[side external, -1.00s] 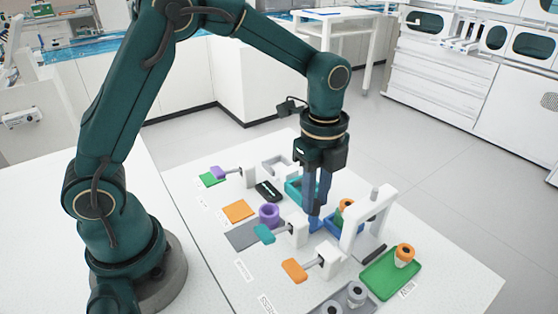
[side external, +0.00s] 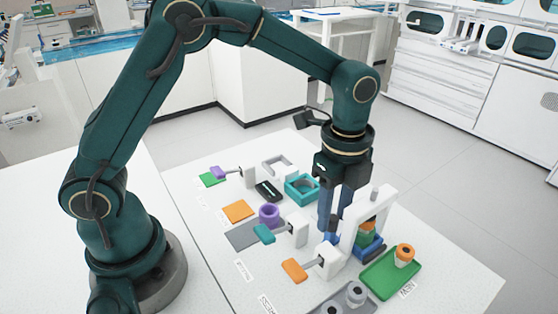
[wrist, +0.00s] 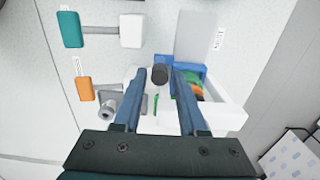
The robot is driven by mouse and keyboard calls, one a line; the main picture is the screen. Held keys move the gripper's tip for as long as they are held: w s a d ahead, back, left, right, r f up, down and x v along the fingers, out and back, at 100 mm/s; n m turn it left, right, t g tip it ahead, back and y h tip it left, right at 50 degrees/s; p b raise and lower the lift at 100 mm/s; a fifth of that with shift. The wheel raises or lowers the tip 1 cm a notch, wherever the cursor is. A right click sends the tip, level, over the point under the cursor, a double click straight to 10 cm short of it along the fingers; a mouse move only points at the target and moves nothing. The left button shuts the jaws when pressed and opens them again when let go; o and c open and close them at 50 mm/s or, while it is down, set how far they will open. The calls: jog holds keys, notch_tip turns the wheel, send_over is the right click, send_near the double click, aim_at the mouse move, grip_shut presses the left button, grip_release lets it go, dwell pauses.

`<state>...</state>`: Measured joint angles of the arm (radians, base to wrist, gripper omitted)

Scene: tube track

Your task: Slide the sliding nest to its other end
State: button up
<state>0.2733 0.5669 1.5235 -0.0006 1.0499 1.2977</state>
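The sliding nest is a blue block (side external: 372,250) on the right side of the table, under a white gantry frame (side external: 349,238). It holds an upright tube with a green body and an orange top (side external: 367,230). The blue block also shows in the wrist view (wrist: 191,70), partly behind a finger. My gripper (side external: 328,236) points down just left of the nest and gantry. In the wrist view its two blue fingers are apart, with a dark round knob (wrist: 160,76) between them and gaps on both sides. Whether a finger touches the nest is unclear.
A teal holder (side external: 302,187), a purple ring (side external: 269,213) and white blocks with teal and orange tabs stand to the left. A grey tray (side external: 335,303) is in front.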

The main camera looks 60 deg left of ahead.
jog(key=shift+r, duration=2.5)
